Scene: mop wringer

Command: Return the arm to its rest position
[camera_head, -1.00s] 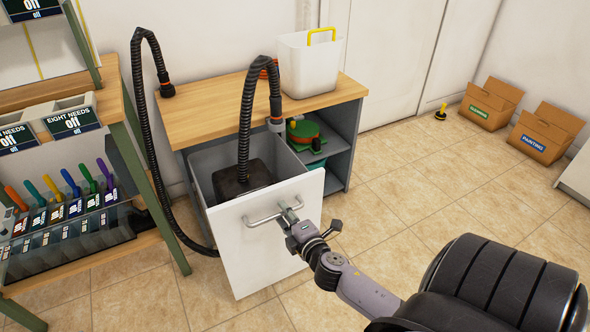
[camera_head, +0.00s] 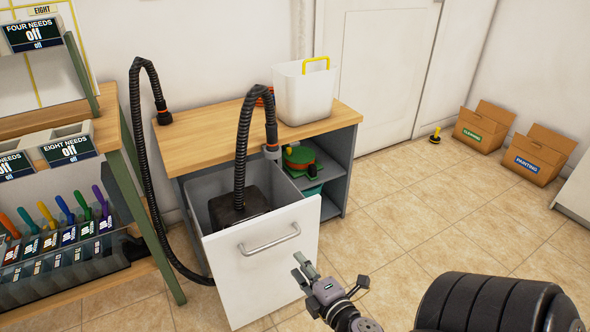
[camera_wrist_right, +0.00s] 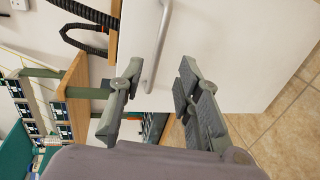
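My right gripper (camera_head: 303,268) is in front of the pulled-out drawer, to the right of and below its metal handle (camera_head: 270,240). It is apart from the handle and empty. In the right wrist view its fingers (camera_wrist_right: 155,90) are spread open, with the handle (camera_wrist_right: 158,45) beyond them against the white drawer front (camera_wrist_right: 215,50). The drawer (camera_head: 255,265) stands open under the wooden counter (camera_head: 215,115), with a dark block (camera_head: 238,205) and a black hose (camera_head: 243,130) inside. My left gripper is not in view.
A white bucket with a yellow handle (camera_head: 304,95) stands on the counter. A shelf rack with colored-handled tools (camera_head: 60,240) is at the left. Two cardboard boxes (camera_head: 484,127) (camera_head: 538,155) stand by the far wall. The tiled floor (camera_head: 410,215) to the right is largely clear.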

